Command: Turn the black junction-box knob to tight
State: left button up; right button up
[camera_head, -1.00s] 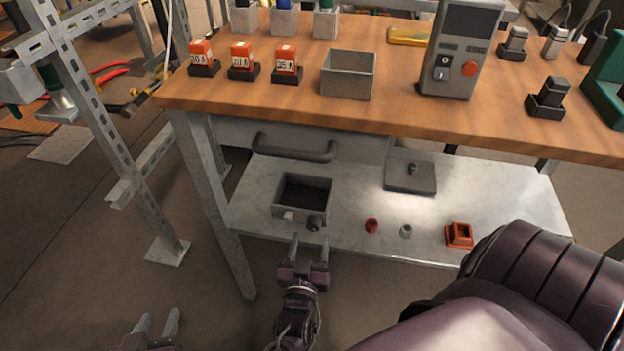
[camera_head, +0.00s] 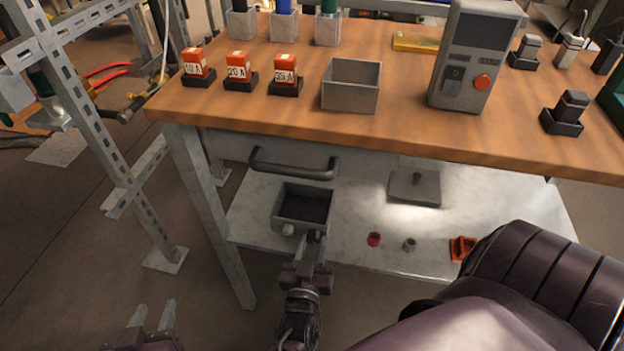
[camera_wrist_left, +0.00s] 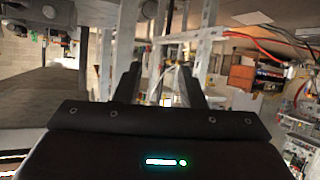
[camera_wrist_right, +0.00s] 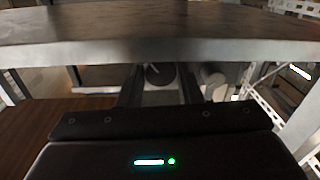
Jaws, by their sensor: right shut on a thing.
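The grey open-topped junction box (camera_head: 303,207) sits on the lower shelf at its front edge. A pale knob (camera_head: 288,230) is on its front face at the left. My right gripper (camera_head: 313,246) reaches up to the right part of that face. The black knob (camera_wrist_right: 158,75) shows between its fingers in the right wrist view, with a small light mark on it; the gripper is shut on it. The pale knob also shows beside it there (camera_wrist_right: 212,76). In the head view the gripper mostly hides the black knob. My left gripper (camera_head: 156,316) is open and empty, low at the left.
The shelf (camera_head: 340,225) holds a red cap (camera_head: 373,239), a grey cap (camera_head: 409,244), an orange square part (camera_head: 463,248) and a grey plate (camera_head: 415,188). The wooden tabletop (camera_head: 320,130) and drawer handle (camera_head: 292,168) overhang the box. A metal rack (camera_head: 110,150) stands left.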

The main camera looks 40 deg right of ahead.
jog(key=m+b, duration=0.1)
jog(key=m, duration=0.3)
pick_arm(q)
notch_tip(320, 180, up, 8)
jog(key=w+t+h, duration=0.1)
jog(key=w+t, duration=0.2)
jog(key=t, duration=0.1)
jog(key=shift+d, duration=0.15)
pick_arm(e)
jog(key=o, duration=0.9)
jog(key=shift+o, duration=0.2)
pick_arm(q)
jog(key=shift+s, duration=0.1)
